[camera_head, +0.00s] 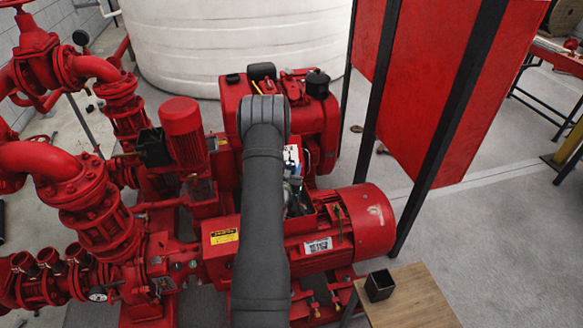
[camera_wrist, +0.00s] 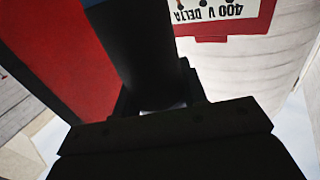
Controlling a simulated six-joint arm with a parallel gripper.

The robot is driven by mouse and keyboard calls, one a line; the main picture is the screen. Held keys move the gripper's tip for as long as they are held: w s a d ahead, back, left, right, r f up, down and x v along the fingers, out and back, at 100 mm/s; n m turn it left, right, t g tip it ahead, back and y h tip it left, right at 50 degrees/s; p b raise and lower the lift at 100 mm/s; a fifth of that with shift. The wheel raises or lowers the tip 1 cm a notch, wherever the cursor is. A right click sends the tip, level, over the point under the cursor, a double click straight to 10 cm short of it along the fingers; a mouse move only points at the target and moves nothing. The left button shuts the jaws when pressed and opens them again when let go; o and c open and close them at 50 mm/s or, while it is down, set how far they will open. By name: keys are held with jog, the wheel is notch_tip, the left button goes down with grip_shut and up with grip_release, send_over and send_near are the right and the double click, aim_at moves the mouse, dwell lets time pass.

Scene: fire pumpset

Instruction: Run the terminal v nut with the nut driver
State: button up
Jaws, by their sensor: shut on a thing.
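My gripper (camera_wrist: 160,98) fills the lower part of the wrist view. It is shut on a dark, thick cylindrical handle, which I take to be the nut driver (camera_wrist: 128,45). A bit of blue shows at the top edge beside it. The driver's tip is out of sight. A white label reading "400 V DELTA" (camera_wrist: 222,12) on a red-edged panel shows upside down at the top right. In the head view, the red motor (camera_head: 372,225) has an opened terminal box (camera_head: 328,214) on top, partly hidden behind my arm. The terminal V nut cannot be made out.
Red pump pipes (camera_head: 95,200) stand to the left and a red engine block (camera_head: 318,115) behind. A red panel on black posts (camera_head: 425,90) rises at the right. A small wooden table (camera_head: 415,300) with a black open box (camera_head: 379,285) is at the front right.

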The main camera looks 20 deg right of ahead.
jog(key=shift+f, duration=0.55)
dwell(2.3)
jog(key=shift+r, duration=0.1)
